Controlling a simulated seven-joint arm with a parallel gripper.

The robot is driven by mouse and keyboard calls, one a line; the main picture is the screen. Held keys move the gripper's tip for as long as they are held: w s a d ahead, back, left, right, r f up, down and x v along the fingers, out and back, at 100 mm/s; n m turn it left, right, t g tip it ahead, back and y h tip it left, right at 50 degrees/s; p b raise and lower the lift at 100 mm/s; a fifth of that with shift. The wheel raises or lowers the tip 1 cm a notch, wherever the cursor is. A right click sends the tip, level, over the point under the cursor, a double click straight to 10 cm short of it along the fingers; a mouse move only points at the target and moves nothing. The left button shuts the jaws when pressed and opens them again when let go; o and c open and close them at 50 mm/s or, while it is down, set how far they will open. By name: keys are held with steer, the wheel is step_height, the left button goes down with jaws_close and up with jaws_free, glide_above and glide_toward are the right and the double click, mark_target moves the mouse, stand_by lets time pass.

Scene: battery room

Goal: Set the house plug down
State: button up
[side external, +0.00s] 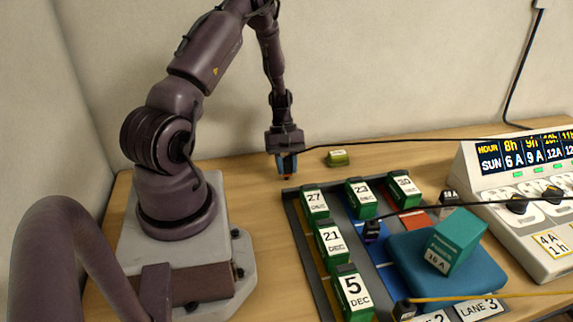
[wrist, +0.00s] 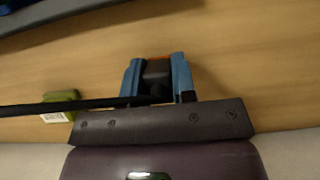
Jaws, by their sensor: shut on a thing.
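My gripper (side external: 287,166) is shut on a black plug, taken as the house plug, and holds it upright near the table's back edge, behind the tray's far left corner. In the wrist view the plug (wrist: 156,73) sits between the two blue fingers, with an orange end showing beyond it. Its black cable (wrist: 70,105) leaves to the left there, and to the right in the side view. The plug's tip looks at or just above the wood; I cannot tell if it touches.
A small green block (side external: 338,158) lies right of my gripper. The tray (side external: 292,212) holds several green dated batteries in lanes. A charger panel (side external: 520,215) stands right. Other plugs trail cables.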

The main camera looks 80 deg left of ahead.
steer(key=o, duration=0.9)
steer(key=v, duration=1.2)
steer(key=w+d+r+m+y, duration=0.1)
steer(key=w+d+r+m, duration=0.3)
steer(key=d+r, duration=0.35)
steer(key=s+d+r+m+t+y, duration=0.1)
steer(key=s+d+r+m+t, duration=0.1)
steer(key=d+r+m, duration=0.2)
steer(key=s+d+r+m+t+y, duration=0.1)
steer(key=s+d+r+m, duration=0.2)
steer(key=d, duration=0.8)
steer(key=s+d+r+m+t+y, duration=0.1)
steer(key=s+d+r+m+t, duration=0.1)
steer(key=d+r+m, duration=0.5)
steer(key=shift+s+d+r+t, duration=0.15)
steer(key=shift+s+t, duration=0.15)
steer(key=shift+s, duration=0.4)
